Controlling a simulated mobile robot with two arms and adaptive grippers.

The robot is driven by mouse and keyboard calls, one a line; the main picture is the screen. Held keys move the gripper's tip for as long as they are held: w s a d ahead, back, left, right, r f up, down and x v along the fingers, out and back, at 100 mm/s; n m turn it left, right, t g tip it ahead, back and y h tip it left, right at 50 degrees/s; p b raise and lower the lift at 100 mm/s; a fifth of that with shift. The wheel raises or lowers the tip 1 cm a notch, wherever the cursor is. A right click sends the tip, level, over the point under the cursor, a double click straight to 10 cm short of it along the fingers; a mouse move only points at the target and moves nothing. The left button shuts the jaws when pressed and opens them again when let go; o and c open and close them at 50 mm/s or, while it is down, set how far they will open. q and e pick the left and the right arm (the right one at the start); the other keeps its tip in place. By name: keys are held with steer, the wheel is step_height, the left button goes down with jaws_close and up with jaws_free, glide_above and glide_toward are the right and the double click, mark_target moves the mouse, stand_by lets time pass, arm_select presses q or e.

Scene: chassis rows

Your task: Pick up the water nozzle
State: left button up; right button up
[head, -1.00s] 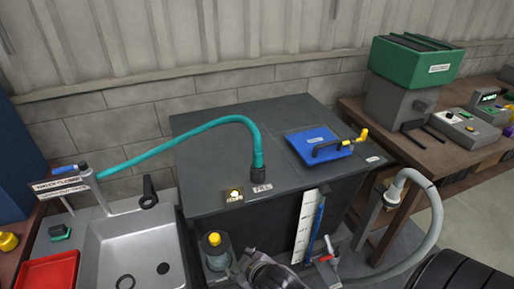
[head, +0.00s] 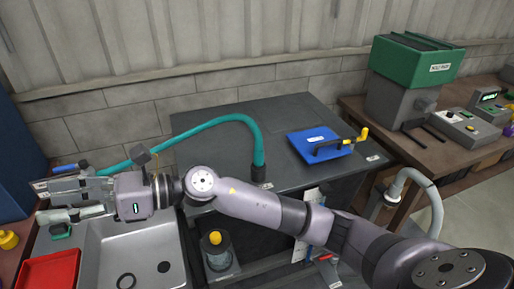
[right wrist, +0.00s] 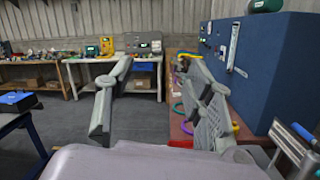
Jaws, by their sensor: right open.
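The teal hose (head: 225,118) arches from the tap at the sink to the dark grey tank. The blue-handled tap (head: 64,168) is partly behind the gripper in the head view. My left gripper is in neither view.
The sink (head: 150,250) lies below my arm, with a red tray (head: 50,270) at its left. A blue lid (head: 318,144) with a yellow-tipped handle lies on the tank (head: 290,108). A grey hose (head: 432,205) curves at right. A blue cabinet (right wrist: 265,65) stands beside the gripper.

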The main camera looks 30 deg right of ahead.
step_height(320, 180, down, 4)
steer(key=n+g+h, duration=0.3)
steer(key=n+h, duration=0.1)
steer(key=n, duration=0.1)
steer(key=n+t+h, duration=0.1)
steer(key=n+h, duration=0.4)
steer(key=h, duration=1.5)
glide_toward(258, 150)
steer(key=shift+m, duration=0.3)
steer(key=x, duration=0.4)
steer(key=p+x, duration=0.1)
steer(key=x, duration=0.1)
steer(key=shift+w+d+r, duration=0.2)
steer(key=shift+w, duration=0.1)
steer(key=shift+p+x, duration=0.8)
steer(key=shift+x, duration=2.65)
steer(key=shift+a, duration=0.1)
